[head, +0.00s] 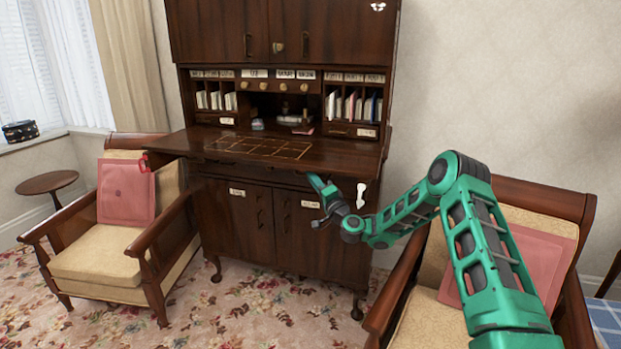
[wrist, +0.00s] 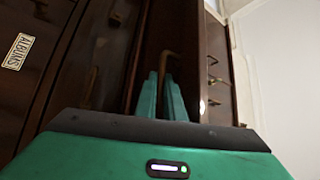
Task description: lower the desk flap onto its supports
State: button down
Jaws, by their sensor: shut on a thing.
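The dark wooden desk flap (head: 200,143) is folded out from the cabinet and looks close to level, with a gold grid on its top. My gripper (head: 313,178) is just below the flap's front edge, right of the middle, reaching up and in. In the wrist view its two green fingers (wrist: 164,97) are shut around the lower end of a brass handle (wrist: 168,62). A red piece (head: 143,163) shows at the flap's left corner and a white piece (head: 361,193) below its right side; I cannot tell whether these are the supports. The flap's underside is mostly hidden.
The cabinet's lower doors (head: 235,217) are shut below the flap. An armchair (head: 105,260) with a pink cushion stands at the left, another (head: 530,195) at the right behind my arm. Papers and small items fill the cubbyholes. Floral carpet (head: 260,310) is clear in front.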

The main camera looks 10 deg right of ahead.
jog(key=shift+w+d+f, duration=0.1)
jog(key=shift+d+f, duration=0.15)
jog(key=shift+d, duration=0.25)
jog(key=c, duration=1.9)
grip_release()
jog(key=shift+f, duration=0.1)
jog(key=shift+o, duration=0.2)
jog(key=shift+a, duration=0.2)
jog(key=shift+a, duration=0.1)
jog(key=v, duration=1)
jog(key=shift+s, duration=0.35)
